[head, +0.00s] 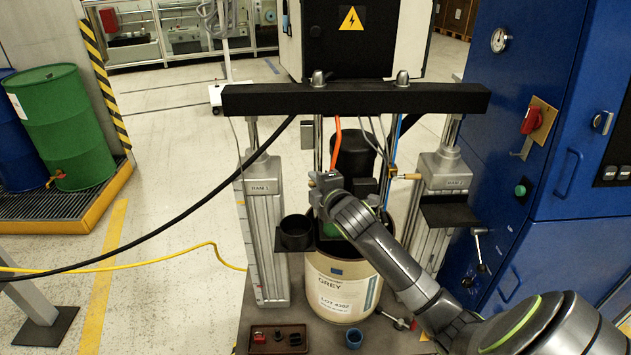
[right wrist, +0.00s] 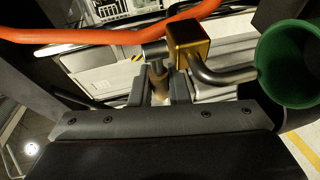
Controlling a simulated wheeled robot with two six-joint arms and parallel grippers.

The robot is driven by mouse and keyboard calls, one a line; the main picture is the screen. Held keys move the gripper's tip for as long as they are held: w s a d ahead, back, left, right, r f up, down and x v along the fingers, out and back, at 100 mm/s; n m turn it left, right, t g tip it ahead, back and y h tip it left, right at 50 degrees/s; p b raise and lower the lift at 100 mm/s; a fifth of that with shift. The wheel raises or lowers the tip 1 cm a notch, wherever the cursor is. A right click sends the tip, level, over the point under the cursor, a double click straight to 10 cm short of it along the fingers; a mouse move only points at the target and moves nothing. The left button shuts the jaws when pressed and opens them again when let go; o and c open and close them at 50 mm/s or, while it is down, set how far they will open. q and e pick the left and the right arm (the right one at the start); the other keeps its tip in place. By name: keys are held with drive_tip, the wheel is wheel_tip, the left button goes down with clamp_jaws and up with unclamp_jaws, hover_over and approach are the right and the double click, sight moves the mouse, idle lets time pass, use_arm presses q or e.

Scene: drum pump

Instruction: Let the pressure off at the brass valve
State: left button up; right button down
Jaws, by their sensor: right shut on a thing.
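The brass valve shows in the right wrist view as a square brass block (right wrist: 187,42). A bent steel pipe runs from it to a green cup (right wrist: 290,65). A grey stem and a tan handle (right wrist: 158,80) sit at its left side. My right gripper (right wrist: 161,88) is shut on this handle, one finger on each side. A second brass fitting with a tan handle (head: 405,176) is further right. My left gripper is out of view.
A black crossbar (head: 355,99) spans two ram posts (head: 265,225) above the drum. An orange hose (head: 337,140) hangs close to my right gripper. A black cup (head: 296,232) stands left of the drum, and a blue cabinet (head: 545,110) stands at right.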

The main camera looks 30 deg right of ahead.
drive_tip(key=c, duration=1.4)
unclamp_jaws()
drive_tip(key=b+v, duration=0.1)
drive_tip(key=v, duration=1.6)
drive_tip(key=shift+s+d+r, duration=0.1)
drive_tip(key=shift+s, duration=0.1)
